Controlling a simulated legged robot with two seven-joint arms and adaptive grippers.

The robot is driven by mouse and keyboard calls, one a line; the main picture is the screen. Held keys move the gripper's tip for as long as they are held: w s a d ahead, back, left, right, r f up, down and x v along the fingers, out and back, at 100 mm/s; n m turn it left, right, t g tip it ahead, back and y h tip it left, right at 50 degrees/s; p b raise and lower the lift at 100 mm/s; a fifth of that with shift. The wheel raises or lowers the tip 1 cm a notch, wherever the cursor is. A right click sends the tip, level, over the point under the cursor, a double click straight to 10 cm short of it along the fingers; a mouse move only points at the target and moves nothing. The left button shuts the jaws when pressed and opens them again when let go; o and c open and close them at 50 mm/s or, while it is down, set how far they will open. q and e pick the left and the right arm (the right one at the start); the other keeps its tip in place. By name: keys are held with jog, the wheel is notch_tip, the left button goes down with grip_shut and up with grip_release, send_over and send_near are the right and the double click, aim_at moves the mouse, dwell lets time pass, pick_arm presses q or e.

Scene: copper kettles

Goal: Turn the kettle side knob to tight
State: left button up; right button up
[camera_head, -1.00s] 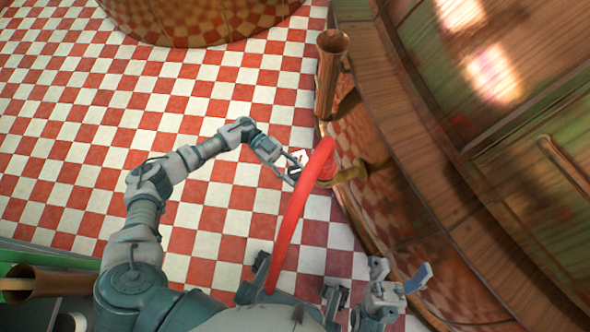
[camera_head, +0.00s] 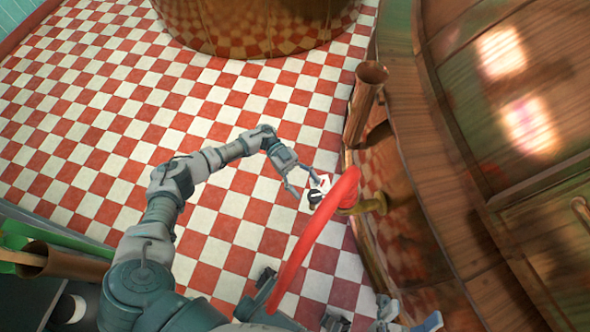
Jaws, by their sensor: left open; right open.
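The large copper kettle (camera_head: 495,165) curves along the right side. My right gripper (camera_head: 408,312) is open and empty at the bottom edge, partly cut off, apart from the kettle.
Another copper vessel (camera_head: 250,22) is at the top. Checkered floor (camera_head: 110,130) lies open at left.

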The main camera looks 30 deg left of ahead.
pick_arm(q)
jog(key=v, duration=0.8)
jog(key=shift+a, duration=0.2)
